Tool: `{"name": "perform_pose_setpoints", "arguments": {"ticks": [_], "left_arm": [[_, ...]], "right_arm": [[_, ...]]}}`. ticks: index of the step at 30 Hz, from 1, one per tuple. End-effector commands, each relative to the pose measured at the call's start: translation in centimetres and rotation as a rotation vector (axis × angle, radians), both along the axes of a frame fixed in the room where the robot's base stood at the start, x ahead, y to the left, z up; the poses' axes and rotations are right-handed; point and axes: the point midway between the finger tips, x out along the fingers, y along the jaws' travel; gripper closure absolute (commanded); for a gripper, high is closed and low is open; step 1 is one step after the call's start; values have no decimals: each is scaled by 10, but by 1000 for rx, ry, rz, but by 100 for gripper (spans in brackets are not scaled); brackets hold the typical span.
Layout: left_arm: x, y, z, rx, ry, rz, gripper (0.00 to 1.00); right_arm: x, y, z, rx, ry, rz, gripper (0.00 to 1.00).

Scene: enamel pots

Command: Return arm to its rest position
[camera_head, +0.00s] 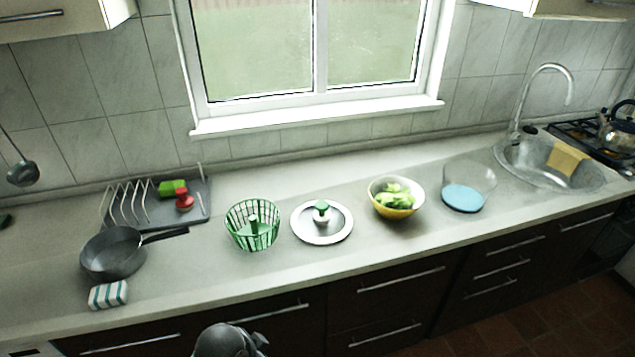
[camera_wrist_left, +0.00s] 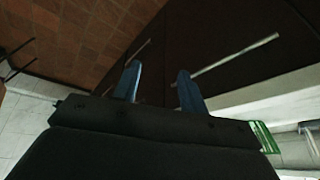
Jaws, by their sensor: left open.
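My left gripper (camera_wrist_left: 158,84) shows in the left wrist view with its two blue-grey fingers apart and nothing between them. It is in front of the dark cabinet fronts, with the tiled floor beyond at the upper left. A dark rounded part of my arm shows at the bottom edge of the head view, below the counter's front edge, and the gripper itself is not visible there. My right gripper is in neither view.
The counter (camera_head: 300,272) carries a pan (camera_head: 112,259), striped cloth (camera_head: 108,295), dish rack (camera_head: 148,213), green basket (camera_head: 238,222), round lid (camera_head: 337,234), yellow bowl (camera_head: 383,207) of greens and clear container (camera_head: 478,174). Cabinet handles (camera_head: 250,316) stick out below the counter.

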Motion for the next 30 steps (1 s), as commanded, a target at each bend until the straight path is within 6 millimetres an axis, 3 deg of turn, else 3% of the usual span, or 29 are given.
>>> {"name": "perform_pose_setpoints", "arguments": {"ticks": [6,12,26,30], "left_arm": [[-42,35,-14,-11,55,267,57],[-67,57,-20,-5,81,419,57],[-106,90,-27,20,114,628,57],[-98,88,-55,21,123,623,57]], "right_arm": [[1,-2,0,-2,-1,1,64],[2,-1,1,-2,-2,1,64],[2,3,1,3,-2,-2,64],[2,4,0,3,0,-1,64]]}}
